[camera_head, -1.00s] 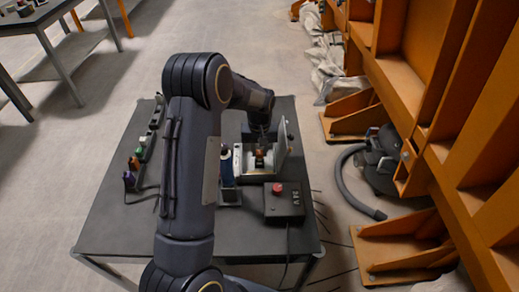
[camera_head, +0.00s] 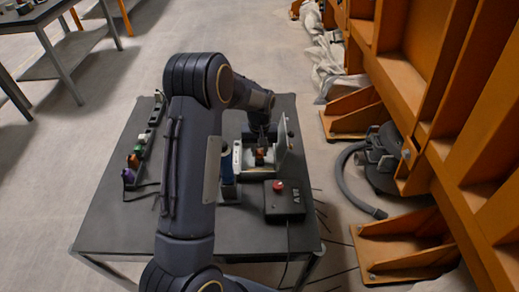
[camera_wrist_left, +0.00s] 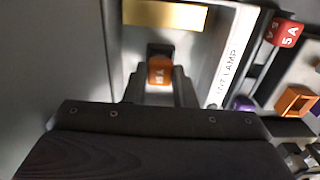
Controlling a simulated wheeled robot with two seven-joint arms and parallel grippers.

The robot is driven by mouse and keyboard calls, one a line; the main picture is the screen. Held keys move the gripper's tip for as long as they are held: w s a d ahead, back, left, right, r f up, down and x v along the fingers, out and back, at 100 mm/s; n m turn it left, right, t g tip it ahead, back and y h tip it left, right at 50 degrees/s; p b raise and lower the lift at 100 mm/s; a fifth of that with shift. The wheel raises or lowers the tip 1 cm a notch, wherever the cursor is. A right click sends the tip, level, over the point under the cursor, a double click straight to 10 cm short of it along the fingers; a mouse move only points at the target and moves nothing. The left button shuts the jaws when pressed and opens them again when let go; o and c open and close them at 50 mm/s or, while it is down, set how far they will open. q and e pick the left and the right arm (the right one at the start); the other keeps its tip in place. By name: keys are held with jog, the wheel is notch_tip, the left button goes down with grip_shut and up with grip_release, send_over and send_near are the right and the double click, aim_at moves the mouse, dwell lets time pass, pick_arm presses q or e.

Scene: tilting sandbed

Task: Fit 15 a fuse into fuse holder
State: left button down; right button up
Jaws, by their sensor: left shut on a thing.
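The small orange-brown fuse (camera_wrist_left: 159,72), marked with an A rating that looks like 15 A, is between the fingertips of my left gripper (camera_wrist_left: 159,84) in the left wrist view. The gripper is shut on it. A dark holder slot (camera_wrist_left: 160,49) lies just beyond the fuse, below a brass bar (camera_wrist_left: 165,13). I cannot tell whether the fuse touches the slot. In the head view the left gripper (camera_head: 261,139) reaches down into the open pale fuse box (camera_head: 239,161), with the fuse (camera_head: 260,153) showing as an orange spot. My right gripper is not in view.
The box's raised lid (camera_head: 283,135) stands close to the gripper's right. A control box with a red button (camera_head: 279,187) sits in front. A strip with coloured pieces (camera_head: 136,160) lies left. A red 5 A fuse (camera_wrist_left: 287,33) shows right of the "INT LAMP" label (camera_wrist_left: 228,68).

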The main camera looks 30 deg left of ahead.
pick_arm(q)
jog(key=shift+f+b, duration=0.5)
jog(key=shift+f, duration=0.15)
jog(key=c, duration=0.6)
grip_release()
jog(key=shift+c, duration=0.2)
jog(key=shift+r, duration=0.2)
jog(key=shift+r+p, duration=2.8)
jog(key=shift+r, duration=1.1)
